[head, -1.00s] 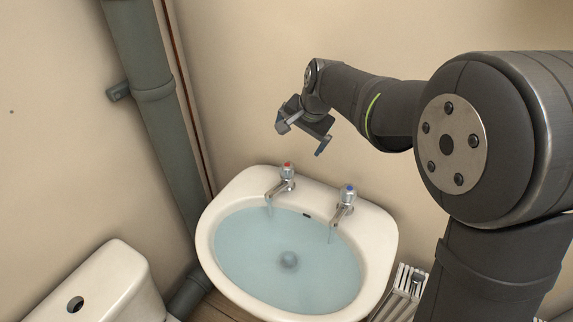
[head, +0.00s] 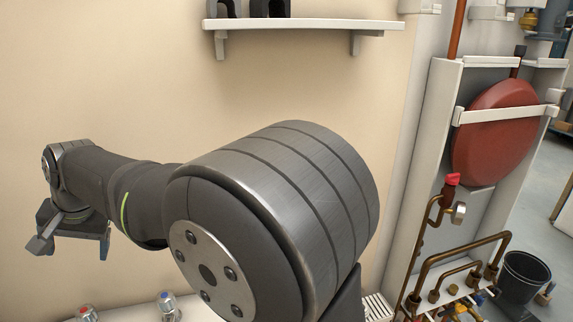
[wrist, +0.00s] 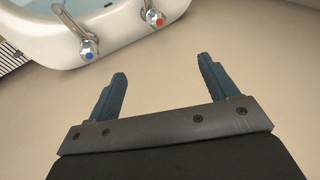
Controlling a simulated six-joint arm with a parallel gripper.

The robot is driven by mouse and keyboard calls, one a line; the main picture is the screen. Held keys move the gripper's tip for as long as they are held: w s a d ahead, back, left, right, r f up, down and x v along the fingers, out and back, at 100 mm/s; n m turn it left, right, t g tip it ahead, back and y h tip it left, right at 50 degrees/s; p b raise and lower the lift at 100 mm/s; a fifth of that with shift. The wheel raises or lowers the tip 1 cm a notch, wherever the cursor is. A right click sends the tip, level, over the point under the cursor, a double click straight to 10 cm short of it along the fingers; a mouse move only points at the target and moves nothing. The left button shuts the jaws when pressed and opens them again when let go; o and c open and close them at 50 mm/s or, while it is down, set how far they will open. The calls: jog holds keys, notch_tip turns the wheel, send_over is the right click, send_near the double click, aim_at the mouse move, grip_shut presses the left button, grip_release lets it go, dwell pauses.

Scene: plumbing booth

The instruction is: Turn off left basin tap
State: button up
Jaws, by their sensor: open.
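The left basin tap has a red-marked chrome head (head: 86,314), only its top showing at the lower left edge of the head view. The blue-marked tap (head: 167,303) stands to its right. In the wrist view the red-marked tap (wrist: 156,17) is at the top middle and the blue-marked tap (wrist: 88,49) left of it, on the white basin (wrist: 120,32). My gripper (head: 72,243) is open and empty, above the taps and apart from them. Its two blue fingers (wrist: 162,72) point toward the basin in the wrist view. The spout outlets are not clearly visible.
A wall shelf (head: 300,25) holds dark objects above my arm. A red vessel (head: 497,130), copper pipework (head: 460,250) and a black bucket (head: 524,277) are at the right. A white radiator (head: 378,308) is at the bottom. The beige wall lies close behind my gripper.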

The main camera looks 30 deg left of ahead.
jog(key=shift+c, duration=0.9)
jog(key=n+t+h, duration=0.1)
jog(key=n+h, duration=0.3)
jog(key=n, duration=2.2)
send_over(82, 311)
notch_tip(82, 311, down, 7)
notch_tip(82, 311, down, 18)
jog(key=shift+r, duration=0.15)
jog(key=shift+c, duration=0.5)
jog(key=c, duration=0.9)
